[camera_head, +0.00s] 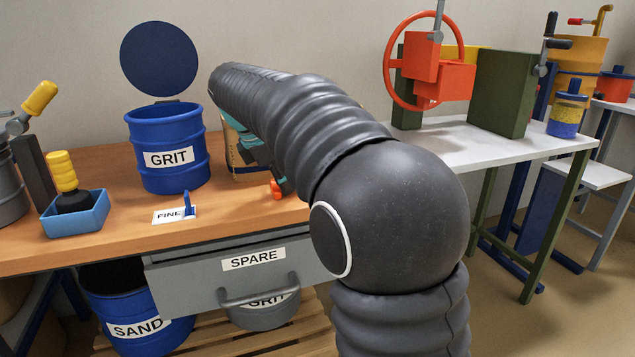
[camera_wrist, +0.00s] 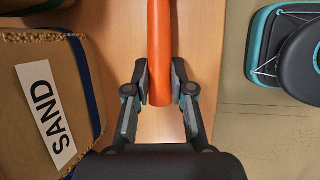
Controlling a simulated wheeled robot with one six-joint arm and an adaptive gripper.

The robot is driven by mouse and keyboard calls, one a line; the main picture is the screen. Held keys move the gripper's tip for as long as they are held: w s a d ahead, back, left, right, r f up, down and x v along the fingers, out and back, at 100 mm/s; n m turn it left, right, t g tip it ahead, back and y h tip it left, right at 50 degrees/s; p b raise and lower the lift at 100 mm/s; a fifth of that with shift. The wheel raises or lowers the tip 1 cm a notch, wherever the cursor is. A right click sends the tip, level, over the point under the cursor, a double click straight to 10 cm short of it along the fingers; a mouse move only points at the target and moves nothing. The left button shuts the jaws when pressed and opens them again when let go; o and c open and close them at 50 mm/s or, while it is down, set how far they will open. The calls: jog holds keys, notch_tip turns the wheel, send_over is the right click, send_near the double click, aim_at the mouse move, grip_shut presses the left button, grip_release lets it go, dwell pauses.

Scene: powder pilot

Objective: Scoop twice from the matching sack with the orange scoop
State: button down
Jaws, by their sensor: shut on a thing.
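The orange scoop's handle (camera_wrist: 159,50) runs up between the fingers of my gripper (camera_wrist: 160,88) in the wrist view, and the gripper is shut on it. The scoop's far end is out of that frame. In the head view a small orange piece (camera_head: 276,189) shows below my gripper, close to the bench edge; my arm hides most of the rest. A brown sack labelled SAND (camera_wrist: 85,85) stands open just left of my gripper in the wrist view. A brown sack (camera_head: 238,165) shows partly behind my arm in the head view; its label is hidden.
A blue GRIT drum (camera_head: 168,178) with its lid raised (camera_head: 160,58) stands on the bench (camera_head: 130,222). A FINE card (camera_head: 168,216) lies before it. A blue tray (camera_head: 75,217) is at left. The SPARE drawer (camera_head: 240,285) is below. A pale table (camera_head: 490,145) stands right.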

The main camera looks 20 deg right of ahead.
jog(key=shift+r, duration=0.1)
jog(key=shift+r+p, duration=2.45)
jog(key=shift+p, duration=0.4)
jog(key=c, duration=1.7)
grip_release()
grip_shut()
